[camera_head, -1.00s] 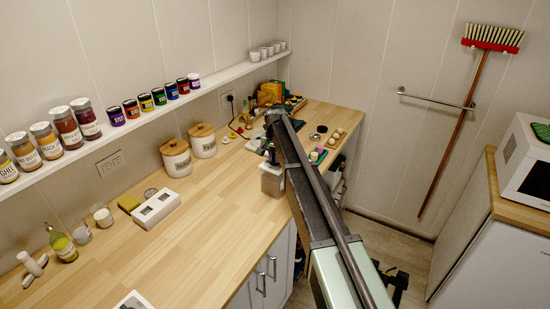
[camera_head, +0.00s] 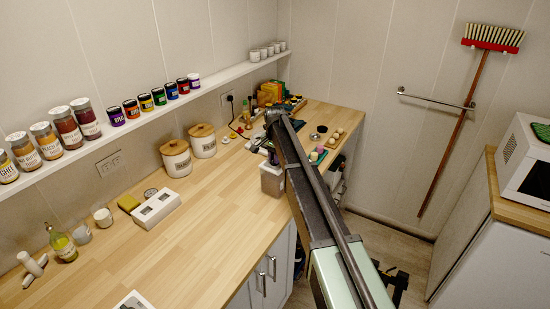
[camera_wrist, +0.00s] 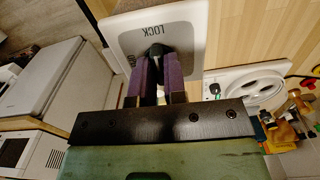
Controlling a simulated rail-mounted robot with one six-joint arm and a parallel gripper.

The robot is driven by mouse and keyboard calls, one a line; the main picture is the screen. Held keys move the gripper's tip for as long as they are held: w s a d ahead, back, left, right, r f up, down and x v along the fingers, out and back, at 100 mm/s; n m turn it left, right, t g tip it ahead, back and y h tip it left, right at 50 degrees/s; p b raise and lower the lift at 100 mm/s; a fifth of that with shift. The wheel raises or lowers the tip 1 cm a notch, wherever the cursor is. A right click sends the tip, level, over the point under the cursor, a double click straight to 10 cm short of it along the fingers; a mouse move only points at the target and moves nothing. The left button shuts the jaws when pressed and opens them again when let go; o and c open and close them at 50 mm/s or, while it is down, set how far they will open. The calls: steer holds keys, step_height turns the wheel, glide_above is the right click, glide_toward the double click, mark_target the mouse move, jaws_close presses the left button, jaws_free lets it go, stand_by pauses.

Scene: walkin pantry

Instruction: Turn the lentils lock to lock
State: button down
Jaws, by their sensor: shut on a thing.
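The lentils container (camera_head: 271,181) is a boxy, see-through tub on the front edge of the counter, beside my arm in the head view. Its white lid (camera_wrist: 127,44) fills the upper middle of the wrist view and bears the word LOCK and other partly hidden print. A dark knob (camera_wrist: 156,48) stands on the lid. My gripper (camera_wrist: 159,68) has purple finger pads and is shut on the knob from both sides. In the head view my arm hides part of the container and most of the gripper.
The counter left of the container is clear. A microwave (camera_head: 525,160) is at the right.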

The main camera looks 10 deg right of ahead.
steer(key=c, duration=1.2)
jaws_free()
steer(key=shift+o, duration=0.2)
step_height(320, 180, up, 11)
steer(key=p, duration=1)
steer(key=shift+p, duration=0.4)
steer(key=shift+f, duration=0.1)
steer(key=s+f+n+b, duration=0.3)
steer(key=s+f+b, duration=0.1)
steer(key=s, duration=0.9)
steer(key=s+f+n+b, duration=0.3)
steer(key=s+f+b, duration=0.1)
steer(key=s, duration=1)
steer(key=s+f+n+b, duration=0.3)
steer(key=s+f+b, duration=0.2)
steer(key=s, duration=0.8)
steer(key=shift+s, duration=0.2)
